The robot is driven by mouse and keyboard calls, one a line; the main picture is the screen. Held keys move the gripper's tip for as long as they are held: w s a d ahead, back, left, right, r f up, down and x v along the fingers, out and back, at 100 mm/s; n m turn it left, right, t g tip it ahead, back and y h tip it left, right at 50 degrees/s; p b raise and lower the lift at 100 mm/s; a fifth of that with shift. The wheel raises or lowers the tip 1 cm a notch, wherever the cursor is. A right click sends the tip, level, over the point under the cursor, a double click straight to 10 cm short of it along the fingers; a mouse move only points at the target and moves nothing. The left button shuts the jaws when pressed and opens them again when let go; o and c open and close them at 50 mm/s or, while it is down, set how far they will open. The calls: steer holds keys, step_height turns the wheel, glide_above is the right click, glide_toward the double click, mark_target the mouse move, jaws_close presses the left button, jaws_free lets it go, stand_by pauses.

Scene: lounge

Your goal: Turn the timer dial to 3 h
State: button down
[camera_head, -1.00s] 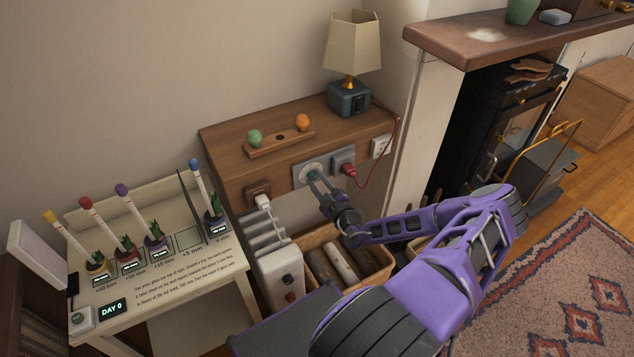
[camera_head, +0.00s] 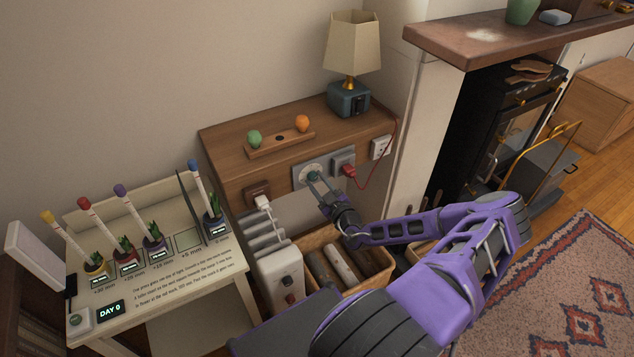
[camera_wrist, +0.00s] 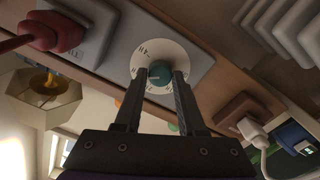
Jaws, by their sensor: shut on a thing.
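The timer dial is a white disc (camera_wrist: 146,54) with dark markings and a teal knob (camera_wrist: 163,70) at its middle. It sits on a grey plate (camera_wrist: 197,62) on the front of the wooden cabinet, and the knob also shows in the head view (camera_head: 313,175). My gripper (camera_wrist: 164,80) reaches the dial with one finger on each side of the knob and is shut on it. The markings are tilted in the wrist view and too small to read surely, so I cannot tell the setting. The fingers hide the disc's lower edges.
A grey socket with a red plug (camera_head: 348,170) is right beside the dial, its red cord running to the lamp (camera_head: 350,97). A brown socket (camera_head: 258,194) is to the left. A white radiator (camera_head: 277,265) and a basket of logs (camera_head: 340,262) stand below.

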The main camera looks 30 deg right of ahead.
steer(key=c, duration=0.5)
jaws_free()
steer(key=s+a, duration=0.1)
steer(key=s, duration=1.6)
steer(key=shift+s+p, duration=0.25)
steer(key=shift+p, duration=0.1)
